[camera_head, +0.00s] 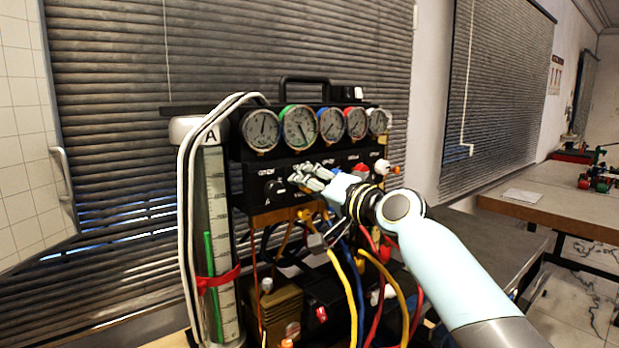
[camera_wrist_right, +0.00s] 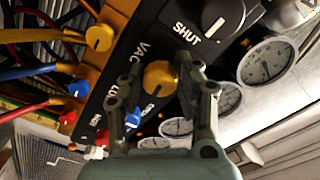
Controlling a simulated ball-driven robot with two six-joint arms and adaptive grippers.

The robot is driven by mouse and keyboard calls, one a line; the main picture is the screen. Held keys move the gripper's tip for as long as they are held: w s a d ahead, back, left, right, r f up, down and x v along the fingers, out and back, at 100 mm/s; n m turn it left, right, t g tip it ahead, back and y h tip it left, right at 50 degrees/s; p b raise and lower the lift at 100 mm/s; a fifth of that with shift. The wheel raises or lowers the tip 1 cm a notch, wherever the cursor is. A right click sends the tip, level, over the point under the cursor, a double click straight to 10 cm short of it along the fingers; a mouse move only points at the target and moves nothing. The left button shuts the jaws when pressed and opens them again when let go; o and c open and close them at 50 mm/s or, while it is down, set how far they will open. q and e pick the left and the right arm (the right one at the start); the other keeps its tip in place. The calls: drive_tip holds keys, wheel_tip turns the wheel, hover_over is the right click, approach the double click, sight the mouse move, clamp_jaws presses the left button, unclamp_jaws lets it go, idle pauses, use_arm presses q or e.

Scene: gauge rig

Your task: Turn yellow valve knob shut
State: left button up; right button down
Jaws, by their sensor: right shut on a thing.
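In the right wrist view, a round yellow valve knob (camera_wrist_right: 160,77) sits on the black panel between the two fingers of my right gripper (camera_wrist_right: 158,68). The gripper is shut on this knob, with one finger on each side of it. In the head view, my right gripper (camera_head: 300,178) reaches in from the right to the panel front below the gauges, and its fingers hide the knob. My left gripper is in neither view.
Several round gauges (camera_head: 299,126) line the rig's top. A black knob (camera_head: 273,187) is left of my gripper; its wrist-view label reads SHUT (camera_wrist_right: 187,33). A red knob (camera_head: 361,170) is to the right. Coloured hoses (camera_head: 345,290) hang below. A glass column (camera_head: 217,230) stands left.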

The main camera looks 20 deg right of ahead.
drive_tip(key=shift+m+p, duration=0.45)
drive_tip(key=shift+m, duration=0.65)
drive_tip(key=c, duration=0.9)
unclamp_jaws()
drive_tip(key=shift+c, duration=0.2)
drive_tip(key=v, duration=1.2)
